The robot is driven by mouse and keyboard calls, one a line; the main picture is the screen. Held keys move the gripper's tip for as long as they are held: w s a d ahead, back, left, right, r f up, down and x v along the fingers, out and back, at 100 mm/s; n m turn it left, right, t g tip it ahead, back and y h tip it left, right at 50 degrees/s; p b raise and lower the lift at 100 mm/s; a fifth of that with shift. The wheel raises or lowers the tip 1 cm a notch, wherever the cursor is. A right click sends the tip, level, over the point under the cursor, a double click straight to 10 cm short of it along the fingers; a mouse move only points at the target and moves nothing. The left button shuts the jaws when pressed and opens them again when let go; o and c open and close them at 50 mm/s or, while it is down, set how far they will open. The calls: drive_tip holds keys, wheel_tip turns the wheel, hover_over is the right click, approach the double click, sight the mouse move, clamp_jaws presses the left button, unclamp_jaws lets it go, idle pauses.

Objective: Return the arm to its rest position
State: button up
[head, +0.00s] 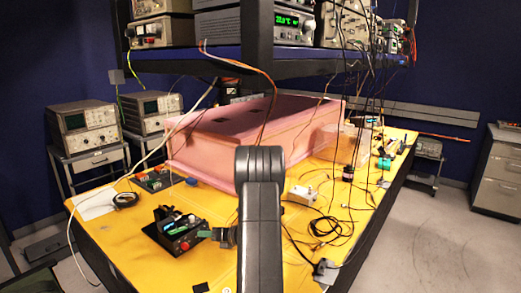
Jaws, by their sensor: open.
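My arm (260,225) stands upright in the middle of the head view, with its dark rounded joint (259,165) at the top. The joint shows in front of the pink foam enclosure (225,150). I cannot make out my gripper; the rest of the arm is hidden behind the upright link. A small dark part (224,237) shows at the left edge of the link, and I cannot tell what it belongs to.
The yellow bench (150,235) holds a red-and-black device (182,232), a green circuit board (152,180), a white box (302,194) and loose black cables (325,228). A shelf (215,55) with instruments hangs above, with wires dangling. Floor (440,235) is clear at right.

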drive_tip(key=n+h+b, duration=0.1)
drive_tip(key=b, duration=0.1)
drive_tip(key=n+t+b, duration=0.1)
drive_tip(key=n+b, duration=0.1)
drive_tip(key=shift+s+a+f+t+h, duration=0.15)
drive_tip(key=shift+t+h, duration=0.15)
drive_tip(key=shift+h, duration=0.1)
drive_tip(key=n+t+h+b, duration=0.1)
drive_tip(key=n+b, duration=0.1)
drive_tip(key=b, duration=0.2)
drive_tip(key=shift+s+a+n, duration=0.1)
drive_tip(key=shift+n, duration=0.2)
drive_tip(key=n+t+b, duration=0.1)
drive_tip(key=n+b, duration=0.1)
drive_tip(key=b, duration=0.3)
drive_tip(key=n+t+h+b, duration=0.1)
drive_tip(key=n+t+b, duration=0.1)
drive_tip(key=b, duration=0.3)
drive_tip(key=shift+s+a+f+h, duration=0.1)
drive_tip(key=shift+s+f+h, duration=0.1)
drive_tip(key=shift+h, duration=0.1)
drive_tip(key=shift+r+n+t+b, duration=0.1)
drive_tip(key=shift+n+t+b, duration=0.2)
drive_tip(key=shift+n+b, duration=0.45)
drive_tip(key=shift+b, duration=0.3)
drive_tip(key=shift+r, duration=0.2)
